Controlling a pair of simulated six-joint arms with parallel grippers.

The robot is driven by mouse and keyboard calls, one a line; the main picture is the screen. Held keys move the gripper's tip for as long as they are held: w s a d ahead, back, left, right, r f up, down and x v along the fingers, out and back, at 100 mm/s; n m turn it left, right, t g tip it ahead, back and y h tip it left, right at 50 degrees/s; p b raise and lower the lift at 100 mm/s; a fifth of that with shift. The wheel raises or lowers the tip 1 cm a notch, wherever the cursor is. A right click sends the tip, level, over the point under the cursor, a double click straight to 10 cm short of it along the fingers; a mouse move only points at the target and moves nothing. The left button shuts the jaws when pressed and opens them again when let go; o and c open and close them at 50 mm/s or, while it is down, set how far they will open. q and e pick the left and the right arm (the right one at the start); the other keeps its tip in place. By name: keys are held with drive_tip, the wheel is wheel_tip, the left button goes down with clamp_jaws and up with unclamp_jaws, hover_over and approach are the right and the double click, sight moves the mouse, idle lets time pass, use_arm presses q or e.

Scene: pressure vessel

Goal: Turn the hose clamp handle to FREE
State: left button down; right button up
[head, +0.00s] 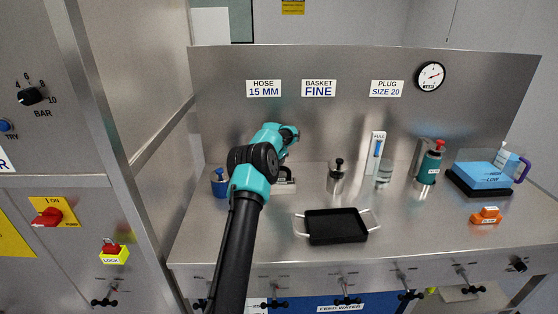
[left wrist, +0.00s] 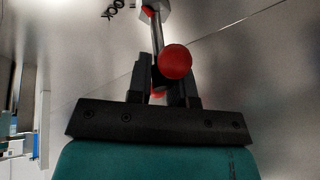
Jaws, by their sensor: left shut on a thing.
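In the left wrist view a metal lever with a red ball knob (left wrist: 175,62) runs down between the two fingers of my left gripper (left wrist: 160,84). The fingers are shut on this handle just beside the knob. In the head view my left gripper (head: 291,133) is at the back of the counter, above a pale metal base (head: 284,181), mostly covered by my arm. The handle and any FREE marking cannot be made out in the head view. My right gripper is in neither view.
A blue cup (head: 219,186) stands left of my arm, and a metal canister (head: 337,177) stands to the right. A black tray (head: 337,226) lies at the front. A red-topped green bottle (head: 430,166) and a blue device (head: 482,176) are further right.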

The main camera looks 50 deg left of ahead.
use_arm(q)
drive_tip(key=shift+a, duration=0.1)
drive_tip(key=m+h, duration=0.1)
drive_tip(key=m, duration=0.3)
drive_tip(key=shift+r+h, duration=0.1)
drive_tip(key=shift+h, duration=0.3)
drive_tip(key=shift+m+h, duration=0.6)
drive_tip(key=shift+m, duration=1.1)
drive_tip(key=shift+s+r+m, duration=0.1)
drive_tip(key=shift+m, duration=0.4)
drive_tip(key=c, duration=1.3)
unclamp_jaws()
drive_tip(key=shift+o, duration=1)
drive_tip(key=shift+h, duration=0.3)
